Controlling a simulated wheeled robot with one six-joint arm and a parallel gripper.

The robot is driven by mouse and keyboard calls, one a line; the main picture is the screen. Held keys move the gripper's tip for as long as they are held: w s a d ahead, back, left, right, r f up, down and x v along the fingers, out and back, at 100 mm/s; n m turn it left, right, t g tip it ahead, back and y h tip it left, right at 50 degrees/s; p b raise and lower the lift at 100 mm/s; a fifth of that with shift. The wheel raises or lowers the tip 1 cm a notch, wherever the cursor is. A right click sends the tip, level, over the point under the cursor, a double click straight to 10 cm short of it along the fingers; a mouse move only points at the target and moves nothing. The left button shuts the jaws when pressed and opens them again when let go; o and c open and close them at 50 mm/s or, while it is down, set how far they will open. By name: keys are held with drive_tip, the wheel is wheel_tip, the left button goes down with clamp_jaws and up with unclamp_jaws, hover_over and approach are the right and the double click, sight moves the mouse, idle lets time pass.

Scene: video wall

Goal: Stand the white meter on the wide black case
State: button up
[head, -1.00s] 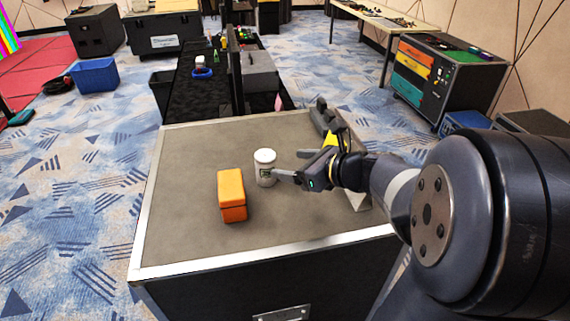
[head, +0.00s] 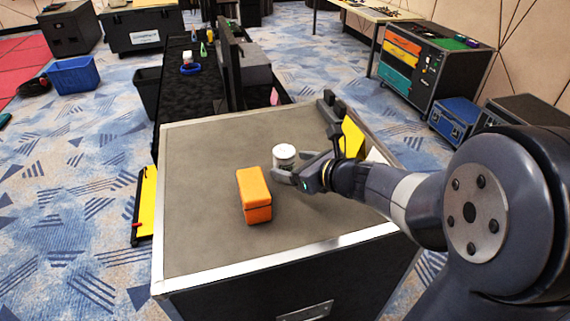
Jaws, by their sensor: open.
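A small white upright cylinder (head: 284,153) stands on the grey top of the near black-sided case (head: 200,235). It is the only white object near my gripper, but I cannot tell for sure that it is the meter. My gripper (head: 290,168) is open at the cylinder's right and near side. One finger covers part of the cylinder's lower front; whether they touch is unclear. A broad black case (head: 143,29) with a white label stands at the back left; I cannot tell whether it is the wide black case.
An orange block (head: 254,195) stands left of my gripper, close to the cylinder. A dark upright piece (head: 333,115) and a yellow panel (head: 351,138) are at the top's right edge. The left part of the top is clear. A black-covered table (head: 188,100) stands behind.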

drive_tip(key=shift+r+p+x, duration=0.15)
drive_tip(key=shift+p+x, duration=0.05)
drive_tip(key=shift+x, duration=1.1)
drive_tip(key=shift+r+p+x, duration=0.15)
drive_tip(key=shift+x, duration=1.15)
drive_tip(key=shift+a, duration=0.1)
drive_tip(key=shift+c, duration=0.3)
drive_tip(key=c, duration=1.2)
